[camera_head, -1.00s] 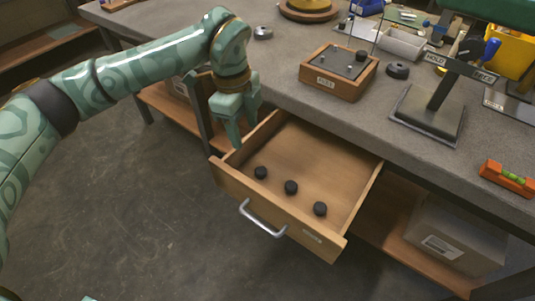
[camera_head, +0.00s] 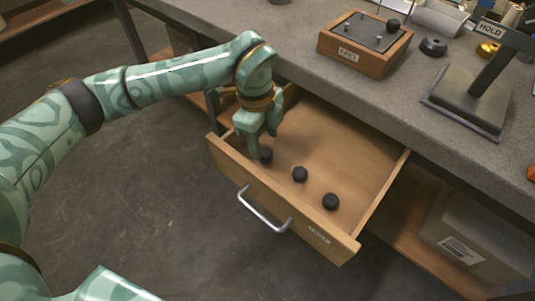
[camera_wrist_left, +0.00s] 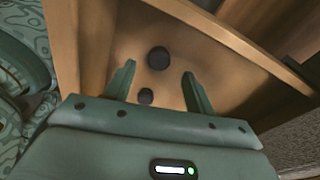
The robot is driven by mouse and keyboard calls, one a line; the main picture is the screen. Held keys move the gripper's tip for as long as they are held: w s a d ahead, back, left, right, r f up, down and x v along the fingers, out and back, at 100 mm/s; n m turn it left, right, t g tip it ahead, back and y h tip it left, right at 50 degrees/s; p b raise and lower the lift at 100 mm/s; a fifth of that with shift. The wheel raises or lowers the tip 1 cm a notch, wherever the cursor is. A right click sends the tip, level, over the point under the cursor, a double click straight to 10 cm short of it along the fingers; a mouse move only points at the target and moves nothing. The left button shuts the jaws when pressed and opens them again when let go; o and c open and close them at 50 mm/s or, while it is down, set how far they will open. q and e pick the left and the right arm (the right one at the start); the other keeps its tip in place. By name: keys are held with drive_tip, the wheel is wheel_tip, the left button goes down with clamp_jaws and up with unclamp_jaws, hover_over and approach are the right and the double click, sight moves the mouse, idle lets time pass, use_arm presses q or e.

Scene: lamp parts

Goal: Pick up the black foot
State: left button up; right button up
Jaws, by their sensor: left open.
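Three small round black feet lie on the floor of the open wooden drawer (camera_head: 330,135): a left one (camera_head: 265,154), a middle one (camera_head: 300,174) and a right one (camera_head: 330,201). My left gripper (camera_head: 262,143) points down inside the drawer, open, its fingers right at the left foot and partly covering it. In the left wrist view the open fingers (camera_wrist_left: 159,74) show with one black foot (camera_wrist_left: 146,97) between them and another (camera_wrist_left: 158,58) farther up. I cannot tell whether the fingers touch a foot. My right gripper is not in view.
The drawer's front wall (camera_head: 280,205) carries a metal handle (camera_head: 264,211). On the grey bench stand a wooden block with pegs (camera_head: 365,45), with a black foot (camera_head: 393,25) on it, a black ring (camera_head: 433,47) and a dark stand (camera_head: 468,100).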

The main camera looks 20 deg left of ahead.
sight(266, 152)
use_arm(q)
wheel_tip(266, 152, down, 4)
drive_tip(key=shift+d+r+b, duration=0.1)
drive_tip(key=shift+d+b, duration=0.05)
drive_tip(key=shift+b, duration=0.55)
drive_tip(key=shift+s+r, duration=0.1)
drive_tip(key=shift+r, duration=0.05)
drive_tip(key=c, duration=1)
